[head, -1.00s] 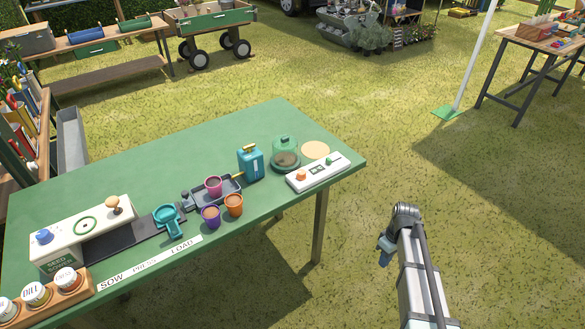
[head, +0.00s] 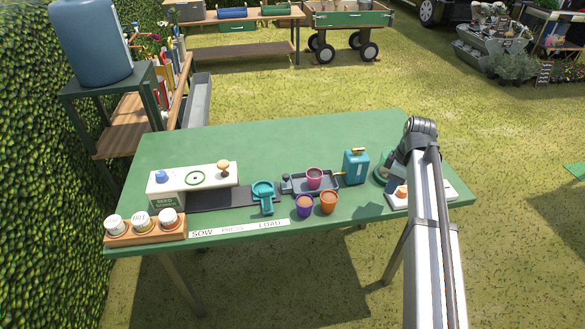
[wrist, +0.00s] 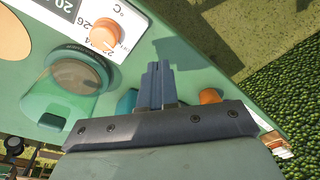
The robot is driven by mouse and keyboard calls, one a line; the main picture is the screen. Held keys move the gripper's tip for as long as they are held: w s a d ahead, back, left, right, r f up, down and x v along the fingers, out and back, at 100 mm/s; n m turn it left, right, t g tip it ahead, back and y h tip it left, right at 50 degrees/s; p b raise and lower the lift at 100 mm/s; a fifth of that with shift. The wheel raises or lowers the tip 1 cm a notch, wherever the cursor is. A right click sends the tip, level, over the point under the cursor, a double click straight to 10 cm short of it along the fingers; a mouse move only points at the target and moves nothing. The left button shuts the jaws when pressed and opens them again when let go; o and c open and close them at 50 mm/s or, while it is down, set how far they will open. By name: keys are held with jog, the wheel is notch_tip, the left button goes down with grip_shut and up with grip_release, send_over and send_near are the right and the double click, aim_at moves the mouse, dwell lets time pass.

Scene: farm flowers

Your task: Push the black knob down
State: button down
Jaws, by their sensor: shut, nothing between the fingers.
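A small dark grey knob (head: 286,179), the darkest knob I can make out, stands at the left end of the grey tray (head: 326,191) on the green table. A pink pot (head: 314,177) stands in that tray. My gripper (wrist: 158,85) is shut and empty in the wrist view, with its fingers over the table beside the white control box (wrist: 130,14) and the green dome (wrist: 58,103). In the head view my arm hides most of the gripper and dome at the table's right end. The gripper is well to the right of the dark knob.
The table's back half (head: 290,137) is clear.

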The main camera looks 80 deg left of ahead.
jog(key=s+a+r+n, duration=0.2)
jog(key=s+a+r, duration=0.15)
jog(key=s, duration=0.25)
jog(key=s+a+r+n, duration=0.2)
jog(key=s+a+r, duration=0.1)
jog(key=s+a, duration=0.25)
notch_tip(320, 180, up, 7)
jog(key=n, duration=0.4)
send_over(288, 176)
jog(key=w, duration=0.2)
jog(key=shift+w+g, duration=0.1)
jog(key=shift+g, duration=0.2)
jog(key=shift+f, duration=0.1)
jog(key=f, duration=0.4)
jog(key=s+f, duration=0.1)
jog(key=f, duration=0.4)
jog(key=s+f, duration=0.1)
jog(key=f, duration=0.3)
jog(key=shift+a+f, duration=0.15)
jog(key=shift+f, duration=0.2)
jog(key=shift+f, duration=1)
